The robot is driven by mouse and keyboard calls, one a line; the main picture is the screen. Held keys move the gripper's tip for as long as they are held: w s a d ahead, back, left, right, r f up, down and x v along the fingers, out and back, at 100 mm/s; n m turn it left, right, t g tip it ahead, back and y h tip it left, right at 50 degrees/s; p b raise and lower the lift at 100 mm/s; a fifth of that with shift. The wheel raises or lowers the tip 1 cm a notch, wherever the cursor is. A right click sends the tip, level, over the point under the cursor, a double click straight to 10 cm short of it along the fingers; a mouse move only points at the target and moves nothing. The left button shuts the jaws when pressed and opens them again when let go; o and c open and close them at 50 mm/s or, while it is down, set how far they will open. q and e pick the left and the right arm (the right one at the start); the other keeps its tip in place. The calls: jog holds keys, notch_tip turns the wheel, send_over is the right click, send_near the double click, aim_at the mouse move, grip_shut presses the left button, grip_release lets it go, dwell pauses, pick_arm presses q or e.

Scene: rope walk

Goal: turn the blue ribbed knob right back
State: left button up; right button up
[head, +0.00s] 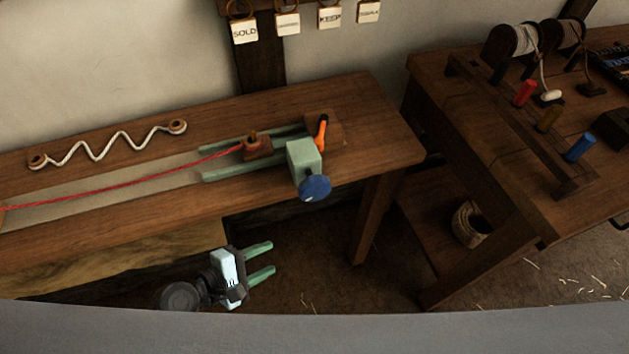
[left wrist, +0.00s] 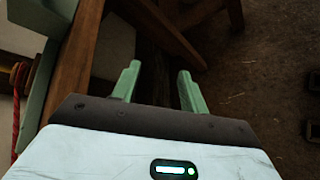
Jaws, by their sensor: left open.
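The blue knob (head: 315,188) sits on the front of a pale green block (head: 303,158) near the right end of the wooden bench. Its ribs are too small to make out. My left gripper (head: 262,258) is open and empty, below and left of the knob, in front of the bench edge and apart from it. In the left wrist view its two green fingers (left wrist: 160,88) stand apart with nothing between them. The knob cannot be made out in that view. My right gripper is not in view.
An orange-handled lever (head: 322,132) stands behind the block. A red rope (head: 130,188) runs left from a hook piece (head: 256,145) along the bench (head: 380,125). A second table (head: 440,100) stands at the right. The floor (head: 320,250) below the knob is open.

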aim_at(300, 188)
pick_arm(q)
jog(key=w+d+r+n+h+b, duration=0.1)
jog(key=w+r+n+h, duration=0.1)
jog(key=r, duration=0.2)
jog(key=w+d+r+n+g+h+b, duration=0.1)
jog(key=w+r+n+h, duration=0.1)
jog(key=w+r, duration=0.1)
jog(key=w+d+r+n+g+h+b, duration=0.1)
jog(key=w+r+n+h, duration=0.2)
jog(key=r, duration=0.2)
jog(key=shift+w+d+r, duration=0.2)
jog(key=shift+d+r, duration=0.2)
jog(key=shift+r+h, duration=0.3)
jog(key=shift+r, duration=0.05)
jog(key=shift+p+x, duration=0.35)
jog(key=shift+x, duration=3.6)
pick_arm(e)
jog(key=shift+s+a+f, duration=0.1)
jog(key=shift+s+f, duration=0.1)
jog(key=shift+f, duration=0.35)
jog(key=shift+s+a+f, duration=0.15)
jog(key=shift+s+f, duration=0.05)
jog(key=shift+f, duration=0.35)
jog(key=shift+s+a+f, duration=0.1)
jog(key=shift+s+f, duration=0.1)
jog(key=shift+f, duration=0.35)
pick_arm(q)
jog(key=shift+f, duration=0.1)
jog(key=shift+c, duration=0.3)
